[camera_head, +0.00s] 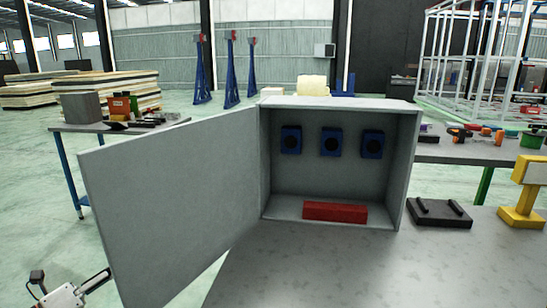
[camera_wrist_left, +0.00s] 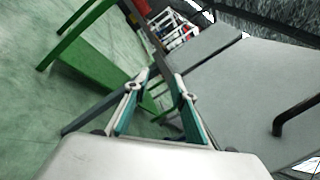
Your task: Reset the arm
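A grey cabinet (camera_head: 412,165) stands on the table, with its door (camera_head: 180,200) swung wide open to the left. Inside, several dark blue blocks with round black centres (camera_head: 331,142) sit on the back wall, and a red block (camera_head: 335,211) lies on the floor. Part of my left arm shows at the bottom left of the head view, beside the door. In the left wrist view, my left gripper (camera_wrist_left: 162,77) is open, with a gap between its fingers and nothing visibly held. A grey panel with a black handle (camera_wrist_left: 298,115) is on the right there. My right gripper is out of view.
The grey table (camera_head: 300,270) is clear in front of the cabinet. A black tray-like object (camera_head: 440,213) and a yellow stand (camera_head: 522,210) are to its right. A side table (camera_head: 130,127) with boxes stands behind the door. Green floor lies at the left.

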